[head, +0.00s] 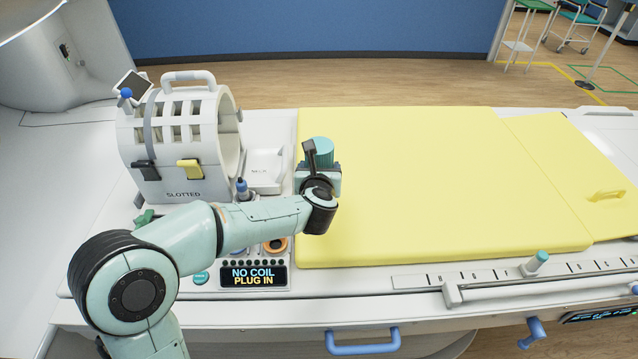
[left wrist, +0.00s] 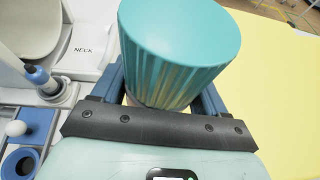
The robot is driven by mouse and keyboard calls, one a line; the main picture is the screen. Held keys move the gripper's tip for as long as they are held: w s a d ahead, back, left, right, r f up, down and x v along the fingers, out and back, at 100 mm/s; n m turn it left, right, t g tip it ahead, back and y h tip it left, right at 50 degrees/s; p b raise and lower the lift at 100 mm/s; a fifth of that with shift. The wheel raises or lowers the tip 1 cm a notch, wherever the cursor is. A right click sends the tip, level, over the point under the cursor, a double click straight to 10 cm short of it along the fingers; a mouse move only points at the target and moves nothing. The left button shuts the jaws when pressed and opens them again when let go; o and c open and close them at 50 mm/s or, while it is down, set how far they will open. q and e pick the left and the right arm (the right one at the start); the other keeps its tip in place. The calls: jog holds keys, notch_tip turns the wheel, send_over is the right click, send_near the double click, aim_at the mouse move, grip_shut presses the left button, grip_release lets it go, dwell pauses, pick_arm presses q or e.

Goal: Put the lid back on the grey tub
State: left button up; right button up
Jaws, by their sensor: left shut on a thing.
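A teal ribbed cap-like cylinder (head: 323,150), which looks like a lid, is held upright in my left gripper (head: 318,178). In the left wrist view the cap (left wrist: 180,45) fills the space between the two blue fingers (left wrist: 165,95), and the gripper is shut on it. Its lower end is hidden by the gripper. In the head view the gripper is over the left edge of the yellow mat. I cannot make out a grey tub in either view; whether one is under the cap is hidden. My right gripper is not in view.
A white slotted coil (head: 180,140) stands at the back left, with a white box (head: 265,168) marked NECK beside it. A blue-topped plug (head: 242,188) stands upright near my forearm. A display (head: 254,276) reads NO COIL PLUG IN. The yellow mat (head: 430,190) is mostly clear.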

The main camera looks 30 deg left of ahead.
pick_arm(q)
notch_tip(320, 180, up, 12)
jog(key=p, duration=0.2)
jog(key=shift+f+p, duration=0.15)
jog(key=shift+p, duration=0.15)
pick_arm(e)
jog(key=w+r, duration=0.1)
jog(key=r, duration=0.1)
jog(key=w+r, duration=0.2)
